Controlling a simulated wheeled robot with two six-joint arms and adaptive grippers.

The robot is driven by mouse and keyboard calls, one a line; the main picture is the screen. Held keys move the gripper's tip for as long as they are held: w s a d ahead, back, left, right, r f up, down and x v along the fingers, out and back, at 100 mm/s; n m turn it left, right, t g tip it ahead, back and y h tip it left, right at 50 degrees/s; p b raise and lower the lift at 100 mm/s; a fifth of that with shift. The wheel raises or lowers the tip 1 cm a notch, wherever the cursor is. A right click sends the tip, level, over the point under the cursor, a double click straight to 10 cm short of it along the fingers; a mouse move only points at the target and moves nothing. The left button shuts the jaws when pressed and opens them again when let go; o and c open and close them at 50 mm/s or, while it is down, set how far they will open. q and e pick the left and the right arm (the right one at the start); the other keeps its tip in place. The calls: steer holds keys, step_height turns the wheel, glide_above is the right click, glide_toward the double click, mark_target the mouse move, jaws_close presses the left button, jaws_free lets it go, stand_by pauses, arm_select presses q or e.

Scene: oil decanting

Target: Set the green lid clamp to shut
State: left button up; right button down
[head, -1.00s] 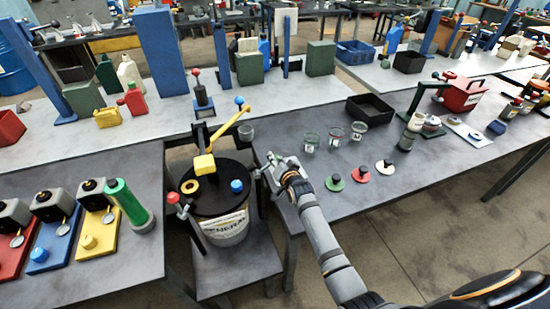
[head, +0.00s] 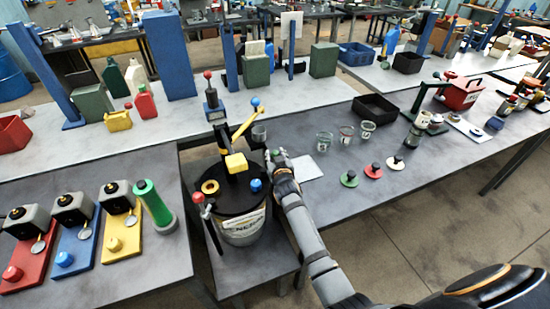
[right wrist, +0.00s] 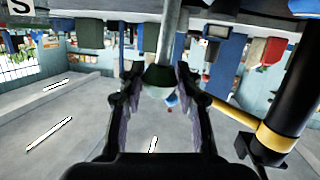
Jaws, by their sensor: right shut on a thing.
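The drum (head: 242,233) has a black lid with a yellow block (head: 236,163) and a blue cap (head: 255,185). A red-knobbed clamp (head: 198,198) stands at its left side. My right gripper (head: 278,163) is at the drum's right rear, shut on the green clamp knob. In the right wrist view, the dark green knob (right wrist: 158,76) sits between the fingers, with a grey rod beyond it. The gripper largely hides the clamp in the head view, so I cannot tell its setting. My left gripper is not in view.
Clear cups (head: 346,138) and green, red and white knobbed discs (head: 373,171) stand on the right table. A green tube (head: 152,203) stands at left.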

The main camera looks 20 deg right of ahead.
steer(key=shift+a+f, duration=0.2)
steer(key=shift+a, duration=0.1)
stand_by(0.4)
steer(key=c, duration=0.9)
jaws_free()
steer(key=shift+a, duration=0.1)
steer(key=v, duration=0.7)
steer(key=shift+s+r, duration=0.15)
steer(key=shift+s, duration=0.05)
